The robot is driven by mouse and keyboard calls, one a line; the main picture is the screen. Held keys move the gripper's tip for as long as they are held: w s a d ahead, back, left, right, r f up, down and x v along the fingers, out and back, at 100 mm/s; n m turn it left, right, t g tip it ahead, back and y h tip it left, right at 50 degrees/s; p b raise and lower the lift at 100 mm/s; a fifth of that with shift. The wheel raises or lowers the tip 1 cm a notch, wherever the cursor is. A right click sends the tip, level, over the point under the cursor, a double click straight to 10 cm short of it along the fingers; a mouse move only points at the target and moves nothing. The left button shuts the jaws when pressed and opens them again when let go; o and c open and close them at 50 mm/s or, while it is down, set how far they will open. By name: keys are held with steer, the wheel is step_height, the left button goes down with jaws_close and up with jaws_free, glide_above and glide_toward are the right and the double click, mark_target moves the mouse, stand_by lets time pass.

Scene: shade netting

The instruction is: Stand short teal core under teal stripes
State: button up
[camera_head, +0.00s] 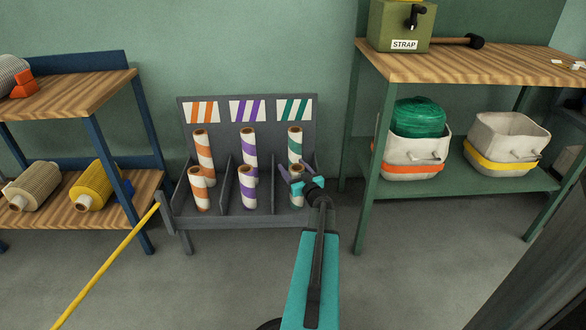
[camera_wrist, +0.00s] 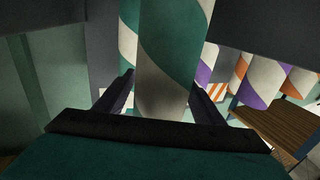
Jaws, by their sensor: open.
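The short teal-and-white striped core (camera_head: 297,175) stands upright at the front of the rack's right compartment, below the teal-striped card (camera_head: 293,110). My gripper (camera_head: 298,178) is at this core, partly hiding it. In the wrist view, the core (camera_wrist: 172,60) rises between the two spread fingers. The gripper is open; whether a finger touches the core cannot be told. A second teal core (camera_head: 295,143) stands upright behind it and shows at its left in the wrist view (camera_wrist: 128,40).
The grey rack (camera_head: 235,222) has dividers between compartments. Orange cores (camera_head: 203,148) stand in the left one and purple cores (camera_head: 248,143) in the middle one. A green bench (camera_head: 368,170) stands close at right. A yellow pole (camera_head: 105,265) leans at front left.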

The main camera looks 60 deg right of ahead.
steer(key=shift+r, duration=0.15)
steer(key=shift+s+a+r+p, duration=0.1)
steer(key=shift+s+a+p, duration=0.25)
steer(key=shift+s, duration=0.2)
steer(key=p+v, duration=0.3)
steer(key=v, duration=0.7)
steer(key=shift+s+a, duration=0.2)
steer(key=shift+s, duration=0.1)
